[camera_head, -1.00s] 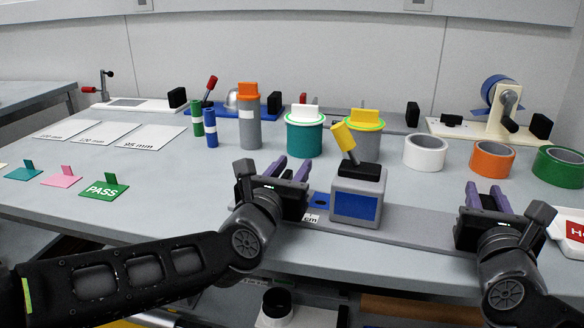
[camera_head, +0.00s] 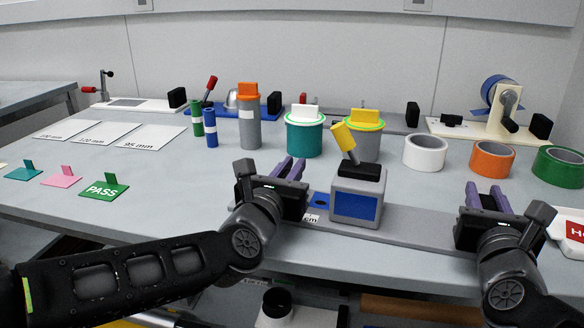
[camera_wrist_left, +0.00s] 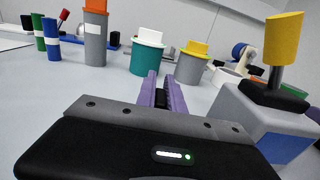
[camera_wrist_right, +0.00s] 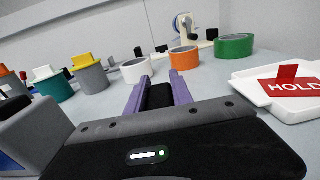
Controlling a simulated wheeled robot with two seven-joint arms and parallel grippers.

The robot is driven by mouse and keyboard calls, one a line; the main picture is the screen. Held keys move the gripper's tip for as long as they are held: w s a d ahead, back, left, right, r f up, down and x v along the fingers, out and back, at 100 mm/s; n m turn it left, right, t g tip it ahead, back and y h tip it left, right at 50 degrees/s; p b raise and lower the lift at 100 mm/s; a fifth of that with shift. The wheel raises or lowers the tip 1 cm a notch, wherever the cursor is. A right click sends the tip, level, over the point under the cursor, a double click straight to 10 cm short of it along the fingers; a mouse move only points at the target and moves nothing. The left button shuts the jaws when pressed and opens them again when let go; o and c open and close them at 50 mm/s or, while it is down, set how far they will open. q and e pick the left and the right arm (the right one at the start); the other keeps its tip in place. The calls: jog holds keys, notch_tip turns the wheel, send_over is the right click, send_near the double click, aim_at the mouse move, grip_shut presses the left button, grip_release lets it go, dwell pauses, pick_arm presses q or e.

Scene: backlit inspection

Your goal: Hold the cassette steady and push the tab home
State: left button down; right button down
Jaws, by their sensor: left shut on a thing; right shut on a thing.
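A grey box (camera_head: 356,212) with a blue front panel and a yellow-capped lever (camera_head: 344,141) stands on a long grey base plate (camera_head: 424,229) between my grippers. I cannot tell which part is the cassette or the tab. My left gripper (camera_head: 287,170), left of the box, is shut on a narrow dark piece (camera_wrist_left: 161,99), mostly hidden between its purple fingers. My right gripper (camera_head: 487,198), near the plate's right end, is shut on a wider black block (camera_wrist_right: 160,96). Neither gripper touches the grey box.
Behind stand a teal canister (camera_head: 304,138), a grey canister (camera_head: 362,143) with a yellow top, and an orange-capped cylinder (camera_head: 249,120). White (camera_head: 425,153), orange (camera_head: 492,160) and green (camera_head: 559,167) rolls stand at right. A red HOLD sign (camera_wrist_right: 293,88) lies near my right gripper.

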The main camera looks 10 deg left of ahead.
dwell(0.9)
pick_arm(q)
jog(key=d, duration=0.6)
jog(key=shift+s, duration=0.35)
jog(key=shift+d, duration=0.1)
jog(key=c, duration=1.4)
grip_release()
jog(key=shift+c, duration=0.2)
